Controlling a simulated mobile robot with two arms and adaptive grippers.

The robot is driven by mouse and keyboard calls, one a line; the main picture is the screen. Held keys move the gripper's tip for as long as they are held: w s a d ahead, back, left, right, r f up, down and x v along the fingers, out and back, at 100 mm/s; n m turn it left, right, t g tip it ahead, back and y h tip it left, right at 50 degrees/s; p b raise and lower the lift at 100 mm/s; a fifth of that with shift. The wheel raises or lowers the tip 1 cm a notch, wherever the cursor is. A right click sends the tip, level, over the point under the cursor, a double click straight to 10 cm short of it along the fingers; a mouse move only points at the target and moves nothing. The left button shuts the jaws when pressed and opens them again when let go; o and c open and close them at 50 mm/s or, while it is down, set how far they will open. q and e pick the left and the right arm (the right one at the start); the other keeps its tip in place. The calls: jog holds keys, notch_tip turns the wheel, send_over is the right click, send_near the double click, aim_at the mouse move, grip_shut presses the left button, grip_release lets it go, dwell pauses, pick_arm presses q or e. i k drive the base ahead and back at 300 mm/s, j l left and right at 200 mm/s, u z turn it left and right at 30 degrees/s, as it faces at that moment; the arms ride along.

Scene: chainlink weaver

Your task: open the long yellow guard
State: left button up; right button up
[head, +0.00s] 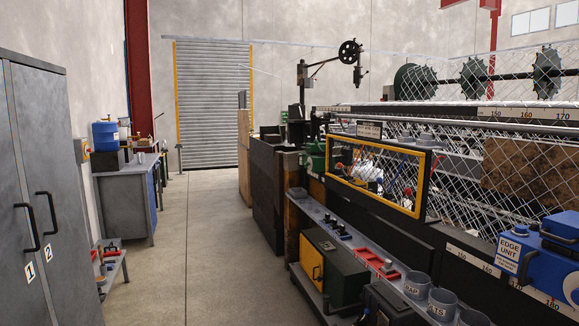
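The long yellow guard (372,197) is a yellow-framed, see-through panel in a dark surround, on the front of the weaver machine at right of centre. It looks shut, lying flush in its surround. Coloured parts show through its window, too small to make out. Neither of my grippers is in view.
Below the guard runs a grey shelf (343,232) with a red tray (378,263) and labelled grey cups (417,285). A small yellow-doored box (312,263) sits under it. A blue edge unit (548,250) stands at right. The floor aisle (200,240) at left is clear.

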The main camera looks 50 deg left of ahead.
aim_at(358, 167)
jog(key=u, duration=1.25)
jog(key=z, duration=0.35)
jog(key=i+j+z, duration=0.7)
jog(key=j, duration=0.25)
jog(key=i, duration=0.05)
